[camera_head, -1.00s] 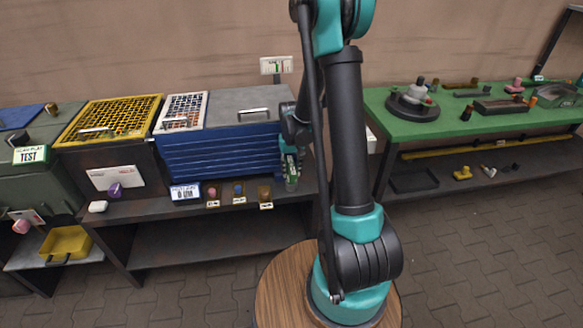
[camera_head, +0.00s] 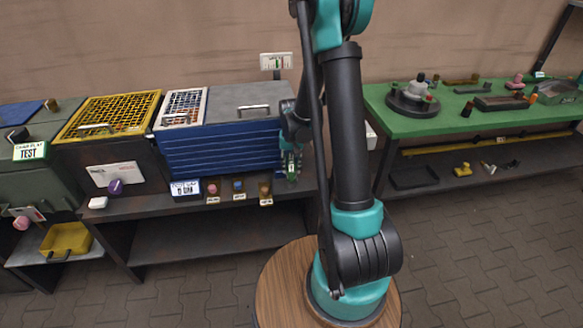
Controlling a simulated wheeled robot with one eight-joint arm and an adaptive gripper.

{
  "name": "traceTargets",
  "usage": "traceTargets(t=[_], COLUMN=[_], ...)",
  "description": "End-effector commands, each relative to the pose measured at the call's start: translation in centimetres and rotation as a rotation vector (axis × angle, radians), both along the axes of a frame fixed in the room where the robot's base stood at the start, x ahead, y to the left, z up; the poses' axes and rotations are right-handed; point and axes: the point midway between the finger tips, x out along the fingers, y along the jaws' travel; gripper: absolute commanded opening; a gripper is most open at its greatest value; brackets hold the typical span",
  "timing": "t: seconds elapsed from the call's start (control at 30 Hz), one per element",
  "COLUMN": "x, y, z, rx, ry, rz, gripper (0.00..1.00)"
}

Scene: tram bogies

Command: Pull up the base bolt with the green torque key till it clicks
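My gripper (camera_head: 290,165) hangs fingers-down in front of the right end of the blue ribbed cabinet (camera_head: 222,152), above the dark bench's front edge. A small green piece (camera_head: 292,176) shows at its fingertips. I cannot tell whether this is the green torque key or whether the fingers are shut on it. On the green-topped table at right stands a round black base (camera_head: 412,103) with a grey knob on top and a small red part. I cannot pick out the base bolt for sure. My arm hides part of the space between bench and table.
Small knobs (camera_head: 238,184) with labels stand on the dark bench's front ledge, left of my gripper. A yellow mesh box (camera_head: 110,114) stands at left.

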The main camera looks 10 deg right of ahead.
Motion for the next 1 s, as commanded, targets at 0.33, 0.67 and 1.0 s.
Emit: traceTargets(t=[0.33,0.67,1.0], x=[0.0,0.0,0.0], y=[0.01,0.0,0.01], z=[0.01,0.01,0.01], rx=[0.0,0.0,0.0], ry=[0.0,0.0,0.0], rz=[-0.166,-0.203,-0.351], gripper=[0.0,0.0,0.0])
